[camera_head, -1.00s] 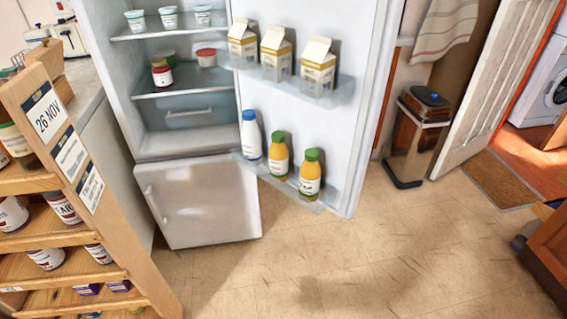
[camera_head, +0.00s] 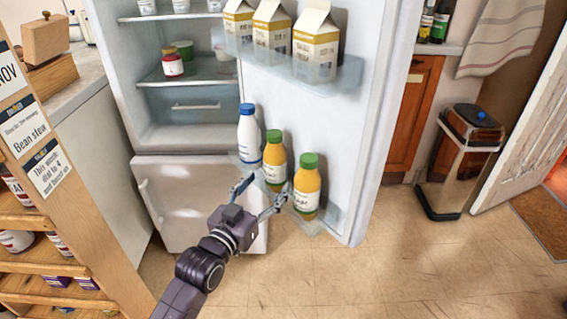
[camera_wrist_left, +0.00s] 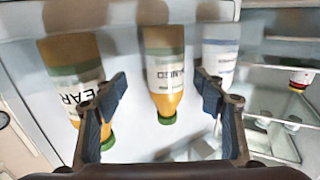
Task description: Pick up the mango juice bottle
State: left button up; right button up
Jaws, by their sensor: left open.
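Two orange juice bottles with green caps stand in the lower rack of the open fridge door. The middle one (camera_head: 275,158), whose partly readable label fits mango, also shows in the left wrist view (camera_wrist_left: 164,65), upside down. The other (camera_head: 307,188), at the right end, has a label ending in "EAR" in the left wrist view (camera_wrist_left: 75,72). My left gripper (camera_head: 260,192) is open and empty in front of the rack. In the left wrist view its fingers (camera_wrist_left: 160,92) stand either side of the middle bottle, with no clear contact. My right gripper is not in view.
A white bottle with a blue cap (camera_head: 249,135) stands left of the middle bottle. Milk cartons (camera_head: 272,28) fill the door rack above. A wooden shelf of jars (camera_head: 35,225) stands at the left, a bin (camera_head: 463,150) at the right. Floor (camera_head: 420,270) is clear at front right.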

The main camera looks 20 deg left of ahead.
aim_at(270, 172)
pick_arm(q)
jog(key=shift+w+d, duration=0.1)
jog(key=shift+w, duration=0.35)
jog(key=shift+w+r, duration=0.2)
jog(key=shift+w, duration=0.35)
jog(key=w+b, duration=0.1)
jog(key=w, duration=0.3)
jog(key=shift+w+r, duration=0.1)
jog(key=shift+w, duration=0.1)
jog(key=shift+w+d, duration=0.15)
jog(key=shift+w, duration=0.3)
jog(key=c, duration=1.4)
jog(key=shift+r, duration=0.1)
jog(key=shift+c, duration=1)
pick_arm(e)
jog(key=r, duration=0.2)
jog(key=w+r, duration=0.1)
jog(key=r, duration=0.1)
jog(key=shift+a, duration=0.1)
pick_arm(q)
jog(key=shift+r, duration=0.15)
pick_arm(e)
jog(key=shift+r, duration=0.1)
